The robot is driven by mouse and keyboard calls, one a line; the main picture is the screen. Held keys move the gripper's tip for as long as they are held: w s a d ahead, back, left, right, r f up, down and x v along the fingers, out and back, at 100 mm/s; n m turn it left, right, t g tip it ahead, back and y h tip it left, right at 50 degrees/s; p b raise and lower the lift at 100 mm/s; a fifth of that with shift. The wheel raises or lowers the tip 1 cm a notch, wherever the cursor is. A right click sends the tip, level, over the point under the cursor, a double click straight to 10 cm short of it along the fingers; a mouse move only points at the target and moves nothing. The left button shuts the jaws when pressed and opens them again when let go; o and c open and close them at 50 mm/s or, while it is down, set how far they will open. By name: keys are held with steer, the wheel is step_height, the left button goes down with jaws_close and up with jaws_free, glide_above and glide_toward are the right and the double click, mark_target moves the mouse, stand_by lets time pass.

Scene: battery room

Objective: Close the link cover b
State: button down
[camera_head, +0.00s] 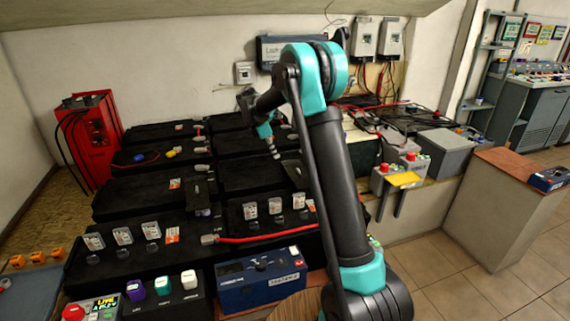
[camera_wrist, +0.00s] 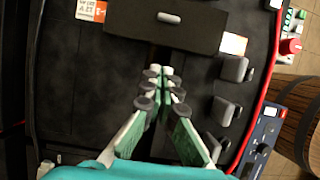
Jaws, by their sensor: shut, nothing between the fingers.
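A dark flat link cover (camera_wrist: 190,36) with a small pale handle (camera_wrist: 169,18) lies just beyond my fingertips in the wrist view. In the head view a dark cover (camera_head: 295,172) shows partly behind my arm, and another dark cover (camera_head: 201,188) is further left. I cannot read a letter on either, so I cannot tell which is b. My gripper (camera_head: 274,152) points down over the black battery tops, close to the right cover. In the wrist view its fingertips (camera_wrist: 162,74) are together and empty. I cannot tell whether they touch anything.
Clear-topped caps (camera_head: 250,210) stand in rows on the front batteries. A red cable (camera_head: 268,238) runs along the front. A blue box (camera_head: 260,280) and a red-button panel (camera_head: 92,308) sit nearer. A red cabinet (camera_head: 92,140) stands at left; a grey box (camera_head: 442,153) is at right.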

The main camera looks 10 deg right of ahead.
mark_target(295, 173)
steer(key=x, duration=0.3)
steer(key=d+x, duration=0.1)
steer(key=x, duration=0.3)
steer(key=d+r+x, duration=0.1)
steer(key=x, duration=0.2)
steer(key=shift+w+d+f, duration=0.25)
steer(key=shift+d+f, duration=0.15)
steer(key=shift+w+d, duration=0.15)
steer(key=shift+d, duration=0.35)
steer(key=w+d, duration=0.2)
steer(key=d, duration=0.9)
steer(key=shift+w+d, duration=0.1)
steer(key=shift+d, duration=0.05)
